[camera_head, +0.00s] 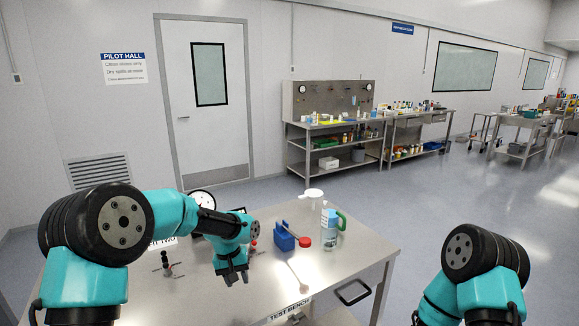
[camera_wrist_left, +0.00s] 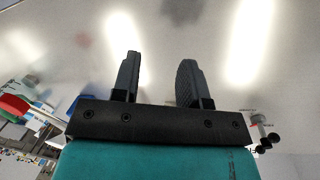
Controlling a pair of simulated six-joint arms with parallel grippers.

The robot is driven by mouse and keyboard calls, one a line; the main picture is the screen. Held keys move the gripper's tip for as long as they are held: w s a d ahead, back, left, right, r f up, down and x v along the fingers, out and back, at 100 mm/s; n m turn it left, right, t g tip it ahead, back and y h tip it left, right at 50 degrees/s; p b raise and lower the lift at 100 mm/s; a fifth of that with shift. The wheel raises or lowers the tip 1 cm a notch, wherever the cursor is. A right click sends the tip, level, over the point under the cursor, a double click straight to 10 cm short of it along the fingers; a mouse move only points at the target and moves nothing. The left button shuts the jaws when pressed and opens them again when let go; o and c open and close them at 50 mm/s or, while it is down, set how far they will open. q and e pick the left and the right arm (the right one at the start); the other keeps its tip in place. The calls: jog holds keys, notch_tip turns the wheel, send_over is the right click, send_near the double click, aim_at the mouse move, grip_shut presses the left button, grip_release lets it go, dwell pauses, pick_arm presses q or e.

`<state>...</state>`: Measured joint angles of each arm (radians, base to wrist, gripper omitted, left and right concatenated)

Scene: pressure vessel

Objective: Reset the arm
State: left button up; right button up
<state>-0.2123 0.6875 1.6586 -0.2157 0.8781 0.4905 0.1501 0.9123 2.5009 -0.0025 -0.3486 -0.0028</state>
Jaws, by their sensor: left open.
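My left gripper (camera_head: 232,276) is over the steel test bench (camera_head: 215,305), fingers pointing down. In the left wrist view its two fingers (camera_wrist_left: 160,78) stand apart, with only bare shiny surface between them. It is empty and apart from the bench items. Left of it in the head view is a small dark valve-like fitting (camera_head: 168,266). Right of it are a blue block (camera_head: 285,238) and a red-ended tool (camera_head: 303,241). My right arm (camera_head: 478,270) shows at the lower right; its gripper is out of the picture.
A bottle with a green handle (camera_head: 334,225) and a white jug (camera_head: 312,196) stand at the bench's back right. A round gauge (camera_head: 201,199) is partly behind my left arm.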

pick_arm(q)
jog(key=s+d+f+h, duration=0.1)
jog(key=s+d+f, duration=0.15)
jog(key=s, duration=0.45)
jog(key=s+d+f, duration=0.2)
jog(key=s+f, duration=0.2)
jog(key=s, duration=0.3)
jog(key=s+a+f, duration=0.5)
jog(key=s+f, duration=0.2)
jog(key=f, duration=0.3)
jog(key=s+a+f+t+h, duration=0.1)
jog(key=s+a+f, duration=0.4)
jog(key=f, duration=0.5)
jog(key=s, duration=0.2)
jog(key=shift+s+a+f, duration=0.25)
jog(key=shift+s+f, duration=0.1)
jog(key=shift+s, duration=0.05)
